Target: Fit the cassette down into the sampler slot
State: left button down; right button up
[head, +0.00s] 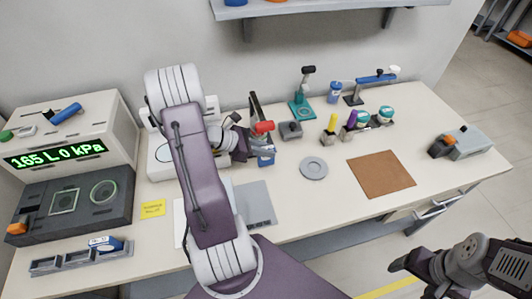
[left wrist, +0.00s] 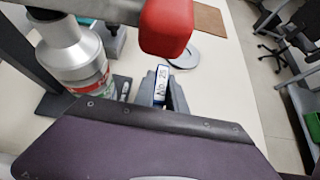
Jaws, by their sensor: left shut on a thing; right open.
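A small blue cassette (head: 266,159) with a white label is by the far middle of the table, under a red part (head: 263,127). My left gripper (head: 250,150) is shut on it. In the left wrist view the cassette (left wrist: 161,84) stands between the grey fingers (left wrist: 174,97), label showing, with the red part above it. I cannot make out the sampler slot or whether the cassette touches it; the arm and gripper cover much of that area. My right gripper (head: 408,274) is open and empty off the table's front edge at lower right.
A brown mat (head: 381,174) and a grey disc (head: 313,168) lie to the right. A dark unit (head: 80,215) and a rack (head: 75,263) with another blue piece (head: 105,243) are at left.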

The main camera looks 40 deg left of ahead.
pick_arm(q)
jog(key=shift+s+a+r, duration=0.1)
jog(key=shift+r, duration=0.55)
jog(key=shift+s+a+r, duration=0.1)
jog(key=shift+r, duration=0.5)
jog(key=s+a, duration=1)
jog(key=s, duration=0.3)
jog(key=shift+s+a, duration=0.35)
jog(key=shift+a, duration=0.05)
jog(key=shift+f, duration=0.15)
